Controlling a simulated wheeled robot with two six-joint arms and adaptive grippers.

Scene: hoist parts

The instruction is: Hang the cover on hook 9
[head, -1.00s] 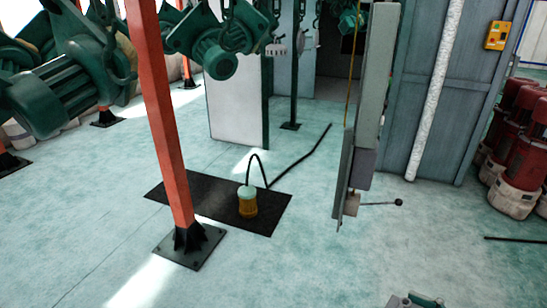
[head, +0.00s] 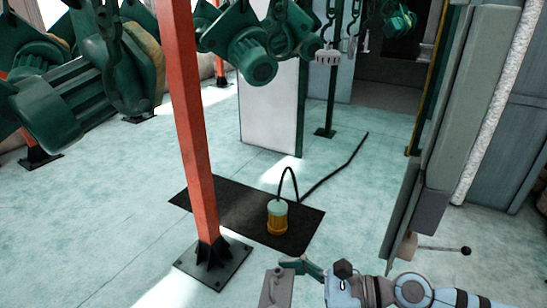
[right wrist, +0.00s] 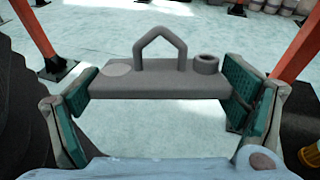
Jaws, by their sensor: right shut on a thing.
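The cover (right wrist: 150,82) is a flat grey plate with an angular loop handle and a short round collar on top. In the right wrist view it lies level between the two green finger pads of my right gripper (right wrist: 160,88), which is shut on its ends. In the head view, part of the grey cover (head: 276,288) shows at the bottom edge beside my right gripper (head: 296,268). Chains with hooks (head: 328,38) hang at the top, some carrying parts. I cannot read any hook number. My left gripper is not in view.
An orange post (head: 188,130) stands left of the cover, near a black mat (head: 235,208) with a yellow-green pendant (head: 277,217). Large green hoist bodies (head: 250,55) hang at upper left. A grey column (head: 465,110) with a lever stands right. Floor between is open.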

